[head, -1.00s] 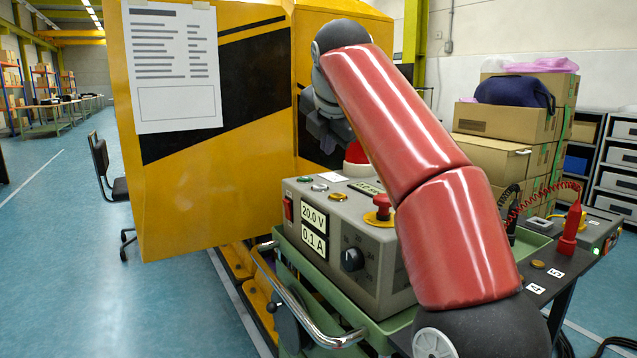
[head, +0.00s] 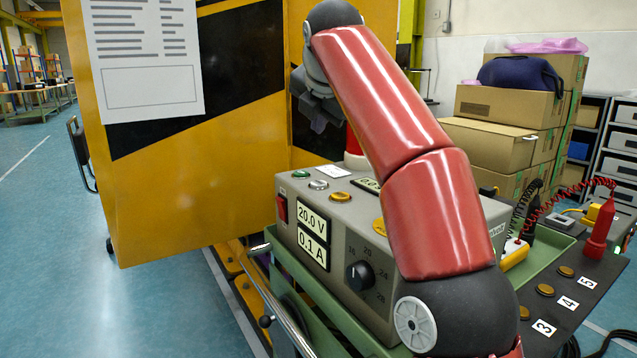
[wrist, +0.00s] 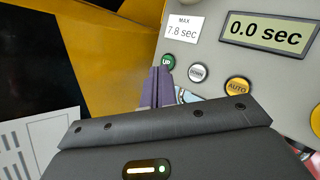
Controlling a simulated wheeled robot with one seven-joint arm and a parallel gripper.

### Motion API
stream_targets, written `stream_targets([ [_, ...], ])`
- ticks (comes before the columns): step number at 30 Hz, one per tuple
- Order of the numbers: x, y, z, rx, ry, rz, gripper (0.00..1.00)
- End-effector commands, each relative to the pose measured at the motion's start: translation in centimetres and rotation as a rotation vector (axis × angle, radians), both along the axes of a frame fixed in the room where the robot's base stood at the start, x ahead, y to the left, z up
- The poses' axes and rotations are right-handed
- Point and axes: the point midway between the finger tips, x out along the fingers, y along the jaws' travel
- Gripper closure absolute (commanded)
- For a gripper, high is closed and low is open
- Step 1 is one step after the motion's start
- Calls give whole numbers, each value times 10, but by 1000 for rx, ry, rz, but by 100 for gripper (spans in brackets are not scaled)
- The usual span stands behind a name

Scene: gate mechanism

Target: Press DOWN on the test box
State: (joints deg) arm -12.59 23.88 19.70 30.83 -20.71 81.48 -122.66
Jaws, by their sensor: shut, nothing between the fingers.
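The grey test box (head: 325,215) stands on the green cart, right of the yellow panel. Its top has a green UP button (wrist: 168,62), a silver DOWN button (wrist: 198,72) and a yellow AUTO button (wrist: 237,87). DOWN also shows in the head view (head: 318,184), between the other two. My gripper (wrist: 158,75) is shut and empty. In the wrist view its fingertips appear just left of and below UP, left of DOWN; touching cannot be told. In the head view my gripper (head: 320,118) appears above and behind the box's button row. The timer display (wrist: 268,33) reads 0.0 sec.
The yellow panel (head: 190,210) stands close on the left. A label (wrist: 183,28) reads MAX 7.8 sec. The box front shows 20.0 V and 0.1 A beside a black knob (head: 359,275). A red probe (head: 598,232) stands at the right. Cardboard boxes (head: 500,145) are behind.

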Motion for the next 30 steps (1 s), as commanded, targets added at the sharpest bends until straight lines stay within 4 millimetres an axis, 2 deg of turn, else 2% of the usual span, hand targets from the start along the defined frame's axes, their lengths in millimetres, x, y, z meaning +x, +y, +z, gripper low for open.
stream_targets([
  [8,-1,-1,-24,-2,3,-2,100],
  [18,0,-1,-73,1,0,-1,100],
  [24,0,0,-84,1,0,-1,100],
  [30,0,0,-85,1,0,-1,100],
])
